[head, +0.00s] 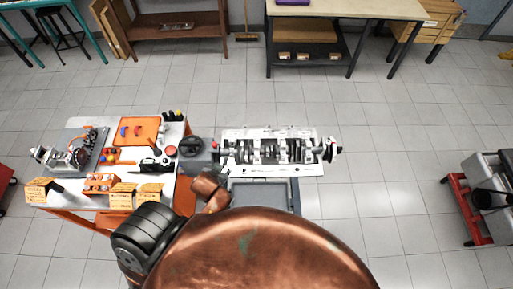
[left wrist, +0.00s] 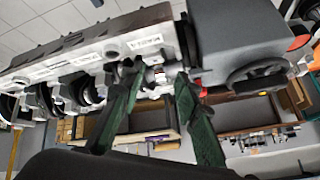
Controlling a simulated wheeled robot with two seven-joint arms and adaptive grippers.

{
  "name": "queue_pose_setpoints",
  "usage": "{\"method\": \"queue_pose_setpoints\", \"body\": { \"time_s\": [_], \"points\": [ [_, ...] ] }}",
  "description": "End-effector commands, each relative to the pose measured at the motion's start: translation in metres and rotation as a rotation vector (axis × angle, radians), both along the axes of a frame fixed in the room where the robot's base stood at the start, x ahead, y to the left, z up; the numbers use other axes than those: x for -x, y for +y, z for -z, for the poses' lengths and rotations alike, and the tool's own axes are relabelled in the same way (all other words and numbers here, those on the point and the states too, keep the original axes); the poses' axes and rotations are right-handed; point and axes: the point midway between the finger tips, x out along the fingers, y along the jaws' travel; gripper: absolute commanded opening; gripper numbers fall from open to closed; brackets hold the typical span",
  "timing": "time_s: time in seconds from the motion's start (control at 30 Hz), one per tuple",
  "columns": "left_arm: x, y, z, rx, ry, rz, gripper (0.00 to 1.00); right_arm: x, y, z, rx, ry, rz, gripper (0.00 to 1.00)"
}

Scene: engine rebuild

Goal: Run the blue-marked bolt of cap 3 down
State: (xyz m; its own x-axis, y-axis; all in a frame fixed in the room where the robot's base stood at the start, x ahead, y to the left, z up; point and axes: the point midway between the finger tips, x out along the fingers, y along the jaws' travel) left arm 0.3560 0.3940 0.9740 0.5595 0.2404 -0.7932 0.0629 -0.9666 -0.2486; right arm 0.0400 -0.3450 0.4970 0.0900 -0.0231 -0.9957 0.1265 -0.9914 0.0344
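The engine block (head: 270,170) lies in the middle of the head view, with the crankshaft and its row of bearing caps (head: 268,151) along its top. My left arm reaches up toward the block's left end; its gripper is too small and hidden to make out there. In the left wrist view my left gripper (left wrist: 157,77) is open, its two green fingers apart at the edge of the block (left wrist: 110,45). A small light metal piece with a reddish spot shows between the fingertips, apparently untouched. I cannot make out the blue-marked bolt or which cap is number 3. My right gripper is not in view.
A grey box-like unit (left wrist: 243,38) stands close beside the fingers in the left wrist view. A side table with an orange tray (head: 138,131), yellow-labelled boxes (head: 122,195) and tools is left of the block. A grey tray (head: 262,194) sits in front of it.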

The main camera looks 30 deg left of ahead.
Motion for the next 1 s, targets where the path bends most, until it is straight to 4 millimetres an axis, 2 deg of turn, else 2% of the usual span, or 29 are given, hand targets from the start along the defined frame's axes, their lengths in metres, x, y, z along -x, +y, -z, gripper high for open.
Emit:
{"method": "queue_pose_setpoints", "body": {
  "time_s": [0.03, 0.23, 0.37, 0.43, 0.47, 0.57, 0.6, 0.67, 0.7, 0.77, 0.8, 0.87, 0.9, 0.97, 1.0],
  "points": [
    [-0.013, 0.004, -0.024, -0.025, -0.052, 0.001, 0.30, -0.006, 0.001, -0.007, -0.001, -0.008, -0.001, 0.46],
    [-0.079, 0.017, -0.094, -0.158, -0.307, 0.034, 0.30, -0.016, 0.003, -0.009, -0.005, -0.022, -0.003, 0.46],
    [-0.123, 0.011, -0.144, -0.249, -0.490, 0.099, 0.30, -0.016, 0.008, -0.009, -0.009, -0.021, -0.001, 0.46],
    [-0.147, 0.000, -0.176, -0.302, -0.602, 0.157, 0.30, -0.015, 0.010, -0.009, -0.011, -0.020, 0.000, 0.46],
    [-0.158, -0.007, -0.191, -0.327, -0.654, 0.188, 0.30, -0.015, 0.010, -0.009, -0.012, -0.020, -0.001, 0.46],
    [-0.192, -0.046, -0.246, -0.414, -0.843, 0.341, 0.30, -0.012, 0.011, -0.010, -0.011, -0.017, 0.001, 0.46],
    [-0.203, -0.070, -0.268, -0.453, -0.922, 0.427, 0.30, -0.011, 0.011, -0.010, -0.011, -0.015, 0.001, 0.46],
    [-0.215, -0.111, -0.294, -0.504, -1.026, 0.578, 0.30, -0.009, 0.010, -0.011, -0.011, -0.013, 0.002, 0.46],
    [-0.220, -0.141, -0.305, -0.534, -1.082, 0.690, 0.30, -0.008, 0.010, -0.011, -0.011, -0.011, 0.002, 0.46],
    [-0.222, -0.187, -0.312, -0.575, -1.141, 0.873, 0.30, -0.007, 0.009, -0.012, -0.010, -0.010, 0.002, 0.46],
    [-0.222, -0.215, -0.309, -0.596, -1.161, 1.003, 0.30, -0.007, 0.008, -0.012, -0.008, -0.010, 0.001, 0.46],
    [-0.219, -0.253, -0.296, -0.626, -1.159, 1.202, 0.30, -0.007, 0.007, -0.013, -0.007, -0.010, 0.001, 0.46],
    [-0.215, -0.275, -0.280, -0.641, -1.138, 1.336, 0.30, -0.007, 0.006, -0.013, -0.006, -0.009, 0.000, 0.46],
    [-0.210, -0.298, -0.249, -0.656, -1.066, 1.537, 0.30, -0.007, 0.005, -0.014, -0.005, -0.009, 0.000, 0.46],
    [-0.206, -0.307, -0.224, -0.665, -0.995, 1.666, 0.30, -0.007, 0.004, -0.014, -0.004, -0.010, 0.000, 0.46]
  ]
}}
